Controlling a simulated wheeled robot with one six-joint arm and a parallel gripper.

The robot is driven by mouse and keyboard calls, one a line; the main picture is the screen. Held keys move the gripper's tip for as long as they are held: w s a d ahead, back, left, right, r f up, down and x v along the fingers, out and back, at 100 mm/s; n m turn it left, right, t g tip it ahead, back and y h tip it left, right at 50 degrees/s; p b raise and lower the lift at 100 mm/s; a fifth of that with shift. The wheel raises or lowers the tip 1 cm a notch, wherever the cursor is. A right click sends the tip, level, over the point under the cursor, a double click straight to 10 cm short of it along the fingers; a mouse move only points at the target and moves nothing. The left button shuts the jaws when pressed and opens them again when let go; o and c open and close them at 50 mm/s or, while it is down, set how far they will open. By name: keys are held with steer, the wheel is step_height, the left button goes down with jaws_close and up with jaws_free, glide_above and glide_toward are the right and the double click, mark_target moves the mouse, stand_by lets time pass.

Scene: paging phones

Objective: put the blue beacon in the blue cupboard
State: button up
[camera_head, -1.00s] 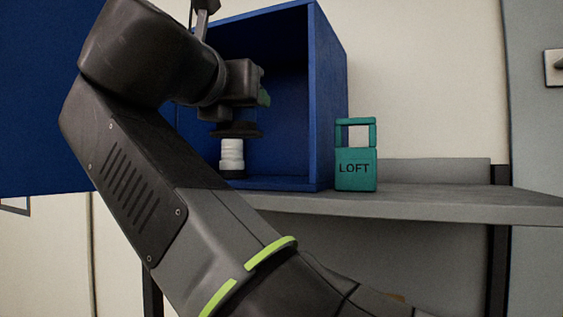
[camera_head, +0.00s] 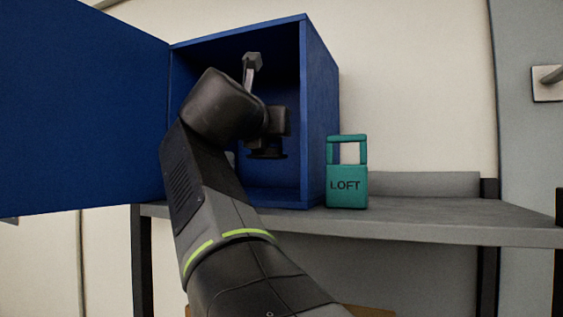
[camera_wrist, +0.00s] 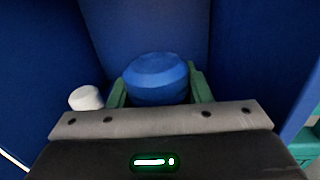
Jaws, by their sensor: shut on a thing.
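The blue beacon (camera_wrist: 156,78) shows its domed top in the wrist view, between the green fingers of my gripper (camera_wrist: 158,88), which is shut on it. The blue cupboard (camera_head: 320,115) stands on a grey shelf, its front open. In the head view my arm reaches into the cupboard's opening, and the beacon is hidden behind my arm. Blue walls surround the beacon in the wrist view. I cannot tell whether its base touches the cupboard floor.
A white cylinder (camera_wrist: 86,97) stands inside the cupboard, left of my gripper. The open cupboard door (camera_head: 80,110) spreads to the left. A teal block labelled LOFT (camera_head: 347,187) stands right of the cupboard. The grey shelf (camera_head: 440,215) is clear farther right.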

steer(key=w+f, duration=0.1)
steer(key=w+d+f, duration=0.1)
steer(key=w, duration=0.1)
steer(key=w+d+f, duration=0.1)
steer(key=shift+w+f, duration=0.2)
steer(key=shift+w, duration=0.1)
steer(key=shift+w+d+f, duration=0.1)
steer(key=shift+w+f, duration=0.05)
steer(key=shift+f, duration=0.75)
steer(key=shift+w+f, duration=0.15)
steer(key=shift+f, duration=0.7)
steer(key=shift+b, duration=0.3)
steer(key=shift+f, duration=0.15)
steer(key=o, duration=1.3)
